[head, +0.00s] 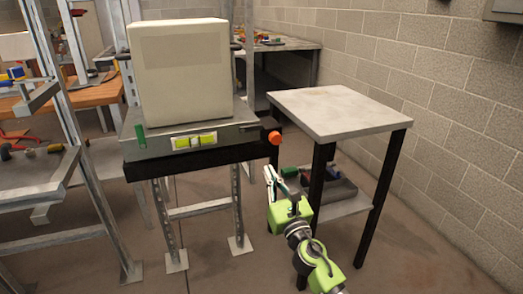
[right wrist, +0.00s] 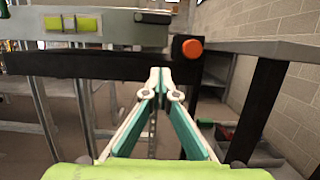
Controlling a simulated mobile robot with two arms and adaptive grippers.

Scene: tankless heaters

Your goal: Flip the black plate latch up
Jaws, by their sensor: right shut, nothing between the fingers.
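A small dark plate (head: 250,127), which looks like the black plate latch, lies at the right end of the grey metal panel (head: 160,147), left of the orange knob (head: 273,137). In the right wrist view the dark plate (right wrist: 152,17) shows at the top, low and flat against the panel edge. My right gripper (head: 269,172) is shut and empty, in front of and below the panel. In the right wrist view its fingertips (right wrist: 159,73) overlap the black beam (right wrist: 100,66), apart from the latch. My left gripper is out of view.
A pale box (head: 180,75) stands on the panel's unit. Yellow-green switches (head: 194,142) and a green lever (head: 140,135) sit further left. A pale-topped table (head: 340,108) with black legs stands close on the right. Open floor lies in front.

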